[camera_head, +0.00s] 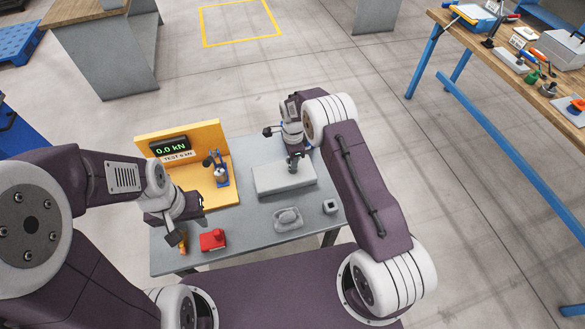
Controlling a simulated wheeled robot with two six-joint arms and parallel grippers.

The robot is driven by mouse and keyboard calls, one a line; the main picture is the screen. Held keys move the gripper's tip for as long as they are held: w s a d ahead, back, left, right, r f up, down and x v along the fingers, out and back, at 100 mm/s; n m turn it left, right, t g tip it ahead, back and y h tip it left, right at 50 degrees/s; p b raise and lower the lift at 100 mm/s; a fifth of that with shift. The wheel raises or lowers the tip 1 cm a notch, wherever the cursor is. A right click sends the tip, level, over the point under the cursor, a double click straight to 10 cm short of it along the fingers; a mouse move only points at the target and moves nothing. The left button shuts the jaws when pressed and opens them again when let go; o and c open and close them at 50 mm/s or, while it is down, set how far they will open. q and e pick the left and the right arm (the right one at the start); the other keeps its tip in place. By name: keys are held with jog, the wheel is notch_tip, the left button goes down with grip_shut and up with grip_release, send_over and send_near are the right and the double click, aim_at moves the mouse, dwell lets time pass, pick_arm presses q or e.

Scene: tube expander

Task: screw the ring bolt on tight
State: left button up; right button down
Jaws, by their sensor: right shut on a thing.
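My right gripper (292,154) points down over the pale grey block (284,181) on the small grey table. It is shut on a small part, which looks like the ring bolt but is mostly hidden by the fingers. I cannot tell how far the part sits in the block. My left gripper (190,217) hangs over the table's left side, near a red block (213,240) and a small orange item (183,244). Its fingers are dark and seen at an angle, so I cannot tell whether they are open.
A yellow stand (184,131) with a green "0.0 kN" display (170,146) and a blue-based device (218,172) is at the back left. A grey moulded piece (288,219) and a small grey cube (330,206) lie in front. A wooden workbench (545,85) stands at right.

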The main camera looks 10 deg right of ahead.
jog(key=shift+f, duration=0.15)
jog(key=c, duration=0.9)
grip_release()
jog(key=shift+c, duration=0.2)
jog(key=o, duration=0.9)
